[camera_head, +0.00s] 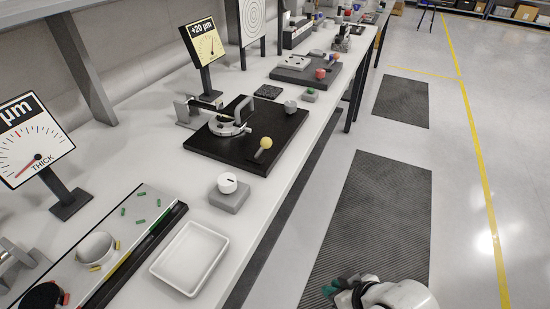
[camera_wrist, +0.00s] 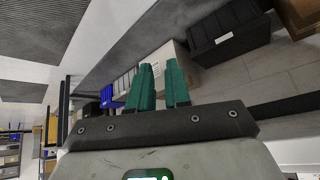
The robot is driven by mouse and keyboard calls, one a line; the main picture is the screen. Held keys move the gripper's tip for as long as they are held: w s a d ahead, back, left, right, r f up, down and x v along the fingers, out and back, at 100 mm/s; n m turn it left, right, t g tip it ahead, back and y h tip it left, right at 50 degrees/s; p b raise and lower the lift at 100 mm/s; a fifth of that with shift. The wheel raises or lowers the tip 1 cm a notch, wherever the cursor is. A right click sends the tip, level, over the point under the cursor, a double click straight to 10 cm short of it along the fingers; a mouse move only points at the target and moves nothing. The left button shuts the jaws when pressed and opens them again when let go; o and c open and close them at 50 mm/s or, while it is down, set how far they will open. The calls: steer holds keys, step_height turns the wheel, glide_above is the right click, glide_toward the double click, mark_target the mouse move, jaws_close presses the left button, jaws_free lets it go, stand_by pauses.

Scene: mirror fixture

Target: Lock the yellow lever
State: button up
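The yellow lever (camera_head: 263,147) is a short arm with a yellow ball knob. It stands on the black base plate (camera_head: 222,154) of the mirror fixture, at the plate's right side. A round grey mount (camera_head: 230,124) with a curved handle sits further back on the same plate. My gripper (camera_head: 343,287) is low at the bottom of the head view, over the floor, well away from the lever. In the wrist view its two green fingers (camera_wrist: 161,84) stand apart with a gap between them and nothing held. The wrist view does not show the lever.
The bench's front edge (camera_head: 283,188) runs between my gripper and the fixture. A grey block with a white knob (camera_head: 229,187) and a white tray (camera_head: 190,257) lie nearer on the bench. Gauge signs (camera_head: 203,46) stand behind. The floor mat (camera_head: 372,215) is clear.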

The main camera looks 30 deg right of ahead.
steer(key=w+r+t, duration=0.2)
steer(key=w, duration=0.1)
steer(key=w+a+r+t+b, duration=0.1)
steer(key=w+r+t, duration=0.1)
steer(key=w+a+r+t+y, duration=0.1)
steer(key=w+r+t, duration=0.1)
steer(key=w+r, duration=0.1)
steer(key=shift+w+a, duration=0.1)
steer(key=shift+w, duration=0.2)
jaws_close()
step_height(320, 180, up, 11)
steer(key=w+m+t+b, duration=0.1)
steer(key=w+t+b, duration=0.1)
steer(key=t, duration=0.5)
steer(key=shift+w+d+f+t+h, duration=0.15)
steer(key=shift+w+d+t+h, duration=0.15)
steer(key=shift+w+d, duration=0.05)
